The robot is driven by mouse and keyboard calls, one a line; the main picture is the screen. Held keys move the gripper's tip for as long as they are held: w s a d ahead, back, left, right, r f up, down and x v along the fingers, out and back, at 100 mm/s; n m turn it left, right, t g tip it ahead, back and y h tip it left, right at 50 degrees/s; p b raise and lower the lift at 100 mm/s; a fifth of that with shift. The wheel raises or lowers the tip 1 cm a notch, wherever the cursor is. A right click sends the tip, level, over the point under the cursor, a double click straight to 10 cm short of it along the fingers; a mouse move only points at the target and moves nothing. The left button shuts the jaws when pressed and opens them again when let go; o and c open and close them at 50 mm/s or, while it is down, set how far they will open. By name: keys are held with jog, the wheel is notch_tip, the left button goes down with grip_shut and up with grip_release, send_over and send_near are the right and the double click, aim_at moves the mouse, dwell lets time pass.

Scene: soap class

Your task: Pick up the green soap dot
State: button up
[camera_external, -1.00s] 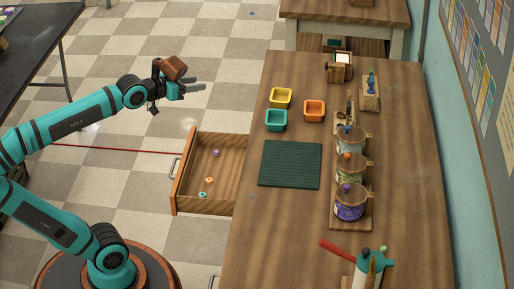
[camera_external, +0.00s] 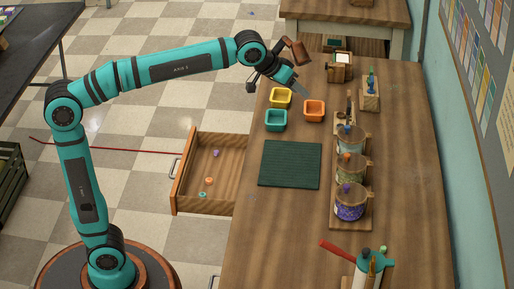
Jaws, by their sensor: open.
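A small green-teal dot (camera_external: 202,195) lies in the near end of the open wooden drawer (camera_external: 174,187); it looks like the green soap dot. An orange ring-like piece (camera_external: 209,181) and a purple piece (camera_external: 216,153) lie farther back in the same drawer. My gripper (camera_external: 302,90) is open and seems empty. It hangs above the far part of the wooden table, by the yellow and orange bins, well away from the drawer.
Yellow (camera_external: 280,98), orange (camera_external: 314,111) and teal (camera_external: 276,120) bins stand on the table. A dark green mat (camera_external: 290,165) lies nearer. Lidded jars (camera_external: 350,203) stand on a wooden rack at right. A red-handled tool (camera_external: 338,248) lies at the near end.

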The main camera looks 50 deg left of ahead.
jog(key=w+d+f+g, duration=0.1)
jog(key=w+d+f, duration=0.1)
jog(key=d, duration=0.4)
jog(key=w+d+f+g, duration=0.1)
jog(key=w+d+g, duration=0.1)
jog(key=d, duration=0.4)
jog(key=g+y, duration=0.4)
jog(key=g, duration=0.1)
send_over(383, 248)
jog(key=shift+m, duration=0.3)
notch_tip(383, 248, down, 26)
jog(key=shift+s+d+r, duration=0.15)
jog(key=shift+w+f, duration=0.15)
jog(key=shift+f, duration=1.3)
jog(key=shift+w+f, duration=0.15)
jog(key=shift+f, duration=1.3)
grip_shut()
